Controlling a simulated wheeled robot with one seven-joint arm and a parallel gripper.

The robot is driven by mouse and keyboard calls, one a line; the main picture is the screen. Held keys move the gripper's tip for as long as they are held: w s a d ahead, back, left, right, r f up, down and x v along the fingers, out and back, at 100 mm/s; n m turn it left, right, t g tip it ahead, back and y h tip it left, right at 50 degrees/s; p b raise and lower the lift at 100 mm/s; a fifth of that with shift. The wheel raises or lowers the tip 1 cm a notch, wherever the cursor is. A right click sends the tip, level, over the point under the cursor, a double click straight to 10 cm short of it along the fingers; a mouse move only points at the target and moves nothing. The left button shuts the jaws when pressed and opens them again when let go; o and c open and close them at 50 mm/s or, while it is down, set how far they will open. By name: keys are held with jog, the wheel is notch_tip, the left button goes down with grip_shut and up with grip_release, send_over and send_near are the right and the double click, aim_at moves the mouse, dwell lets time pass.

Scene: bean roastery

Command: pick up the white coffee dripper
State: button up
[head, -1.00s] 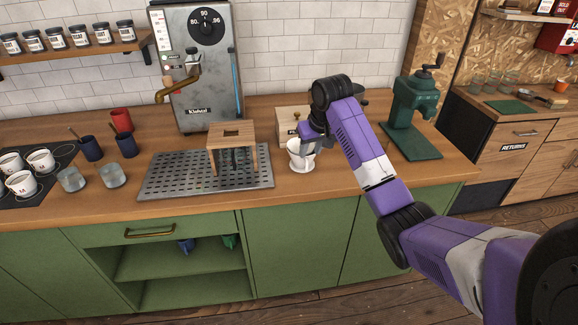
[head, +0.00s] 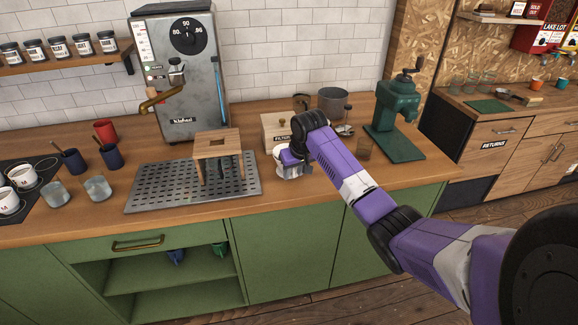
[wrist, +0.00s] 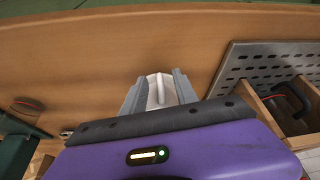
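The white coffee dripper (head: 278,152) stands on the wooden counter, right of the drip tray. In the head view my gripper (head: 293,160) is down at it and covers much of it. In the wrist view a white part of the dripper (wrist: 158,88), with a narrow upright rib, shows between the two grey fingers of my gripper (wrist: 159,82). The fingers stand apart, one on each side of it. I see no clear grip on it. The dripper's lower part is mostly hidden.
A wooden stand (head: 217,143) sits on the metal drip tray (head: 150,197) to the left. A wooden filter box (head: 276,128) is close behind the dripper. The counter's front edge is near.

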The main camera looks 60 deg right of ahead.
grip_shut()
dwell(1.2)
